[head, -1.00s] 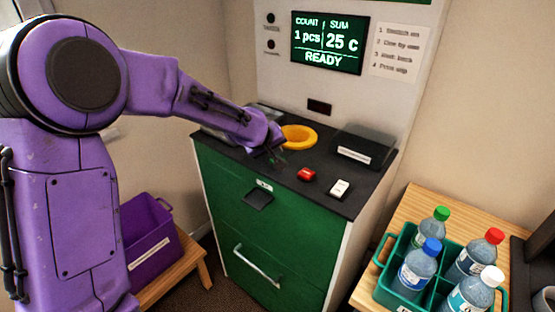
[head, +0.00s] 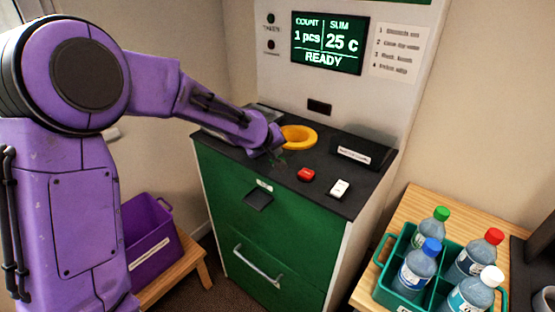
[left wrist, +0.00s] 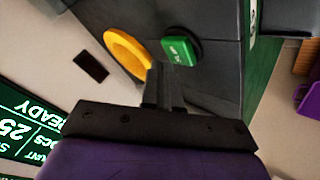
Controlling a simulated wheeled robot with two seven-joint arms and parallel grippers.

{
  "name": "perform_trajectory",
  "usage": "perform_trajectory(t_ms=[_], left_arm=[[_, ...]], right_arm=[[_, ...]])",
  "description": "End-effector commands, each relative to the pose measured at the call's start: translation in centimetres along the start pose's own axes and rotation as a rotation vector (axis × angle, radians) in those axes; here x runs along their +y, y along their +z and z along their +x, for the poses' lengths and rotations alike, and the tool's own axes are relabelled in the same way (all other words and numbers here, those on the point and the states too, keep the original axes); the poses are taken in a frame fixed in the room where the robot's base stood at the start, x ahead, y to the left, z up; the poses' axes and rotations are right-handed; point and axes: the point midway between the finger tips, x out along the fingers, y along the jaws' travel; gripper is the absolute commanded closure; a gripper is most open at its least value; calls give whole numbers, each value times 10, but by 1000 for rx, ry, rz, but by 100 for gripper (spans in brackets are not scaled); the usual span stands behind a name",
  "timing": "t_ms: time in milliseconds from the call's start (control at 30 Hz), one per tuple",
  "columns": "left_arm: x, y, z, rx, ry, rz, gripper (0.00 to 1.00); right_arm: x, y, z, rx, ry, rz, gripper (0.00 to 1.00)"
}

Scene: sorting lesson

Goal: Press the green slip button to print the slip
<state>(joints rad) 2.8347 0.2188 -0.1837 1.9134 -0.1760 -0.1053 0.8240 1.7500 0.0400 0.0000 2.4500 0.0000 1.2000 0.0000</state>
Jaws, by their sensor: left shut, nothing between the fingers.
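The green slip button (left wrist: 181,48) shows in the left wrist view, a green block with small white lettering in a dark surround on the machine's black top. In the head view it is largely hidden by my left gripper (head: 279,158). In the left wrist view my left gripper (left wrist: 163,80) has its fingers shut and empty, with the tips close beside the button. I cannot tell whether they touch it. The display (head: 327,43) reads 1 pcs, 25 c and READY. My right gripper is not in view.
A teal crate (head: 384,252) of bottles stands right; a purple bin (head: 148,245) stands left.

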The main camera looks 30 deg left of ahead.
Motion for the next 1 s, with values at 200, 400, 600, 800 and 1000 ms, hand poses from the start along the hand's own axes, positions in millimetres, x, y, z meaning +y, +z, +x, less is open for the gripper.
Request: perform_trajectory(t_ms=[200, 400, 600, 800, 1000], left_arm=[[-3, 3, 4, 0, -1, 0, 100], [-3, 3, 4, 0, -1, 0, 100], [-4, 4, 5, 0, -1, 0, 100], [-5, 5, 7, -1, -1, 0, 100], [-6, 6, 8, -1, -1, 0, 100]], right_arm=[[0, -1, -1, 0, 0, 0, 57], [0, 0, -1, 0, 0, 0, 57], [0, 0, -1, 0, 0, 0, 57], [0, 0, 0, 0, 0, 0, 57], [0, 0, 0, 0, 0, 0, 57]])
